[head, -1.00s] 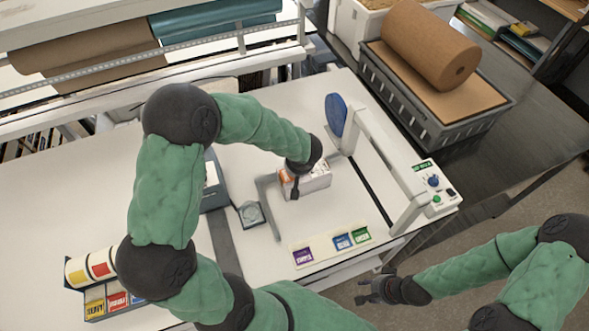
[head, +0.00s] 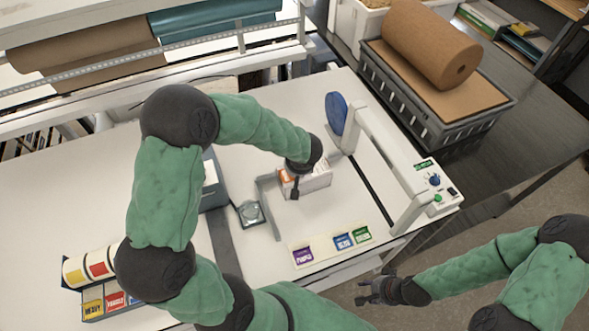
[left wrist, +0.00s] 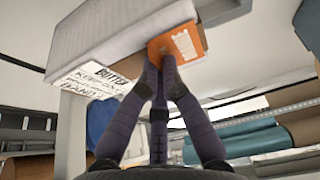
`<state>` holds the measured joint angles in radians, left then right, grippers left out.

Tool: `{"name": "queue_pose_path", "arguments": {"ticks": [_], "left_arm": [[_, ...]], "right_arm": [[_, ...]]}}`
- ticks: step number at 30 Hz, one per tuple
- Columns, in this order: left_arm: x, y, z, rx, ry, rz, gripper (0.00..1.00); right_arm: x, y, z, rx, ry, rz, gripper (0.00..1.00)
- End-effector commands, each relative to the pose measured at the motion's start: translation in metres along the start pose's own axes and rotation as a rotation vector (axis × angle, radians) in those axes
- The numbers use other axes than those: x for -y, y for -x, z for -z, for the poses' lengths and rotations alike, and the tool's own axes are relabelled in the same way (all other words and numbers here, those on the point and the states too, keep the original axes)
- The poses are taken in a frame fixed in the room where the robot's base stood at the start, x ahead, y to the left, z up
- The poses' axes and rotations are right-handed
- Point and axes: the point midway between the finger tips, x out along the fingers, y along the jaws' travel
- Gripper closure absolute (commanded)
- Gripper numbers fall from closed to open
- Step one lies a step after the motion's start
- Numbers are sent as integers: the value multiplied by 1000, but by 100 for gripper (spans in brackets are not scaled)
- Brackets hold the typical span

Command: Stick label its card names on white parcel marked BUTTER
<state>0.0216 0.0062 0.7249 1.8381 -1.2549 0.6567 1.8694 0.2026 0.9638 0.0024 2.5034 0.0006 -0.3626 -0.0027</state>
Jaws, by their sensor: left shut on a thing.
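The white parcel (head: 318,181) lies on the bench within a grey angled stop. In the left wrist view the parcel (left wrist: 110,32) is large overhead, and its card (left wrist: 88,80) reads BUTTER above smaller lines that are hard to read. My left gripper (head: 295,187) is at the parcel's left end, partly covering it. Its fingers (left wrist: 158,68) are shut on an orange label (left wrist: 178,45) that lies against or very close to the parcel; I cannot tell whether it is stuck. My right gripper (head: 375,290) hangs off the bench's front edge, empty; its finger gap is too small to judge.
A strip (head: 318,253) with purple, blue and green labels lies at the bench's front edge. A white sealer arm (head: 385,155) stands right of the parcel. A label rack (head: 90,283) is at the left front. A grey crate (head: 440,125) with a brown roll stands behind right.

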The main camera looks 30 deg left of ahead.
Motion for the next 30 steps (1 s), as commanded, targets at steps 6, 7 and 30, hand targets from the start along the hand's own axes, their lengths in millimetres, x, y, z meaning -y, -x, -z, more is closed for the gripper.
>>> {"name": "queue_pose_path", "arguments": {"ticks": [6,7,30], "left_arm": [[0,0,0,1,0,0,66],[0,0,-1,1,0,0,66],[0,16,7,0,1,1,66]], "right_arm": [[0,0,0,0,0,0,60],[0,0,0,0,0,0,60],[2,6,0,0,0,0,60]]}}
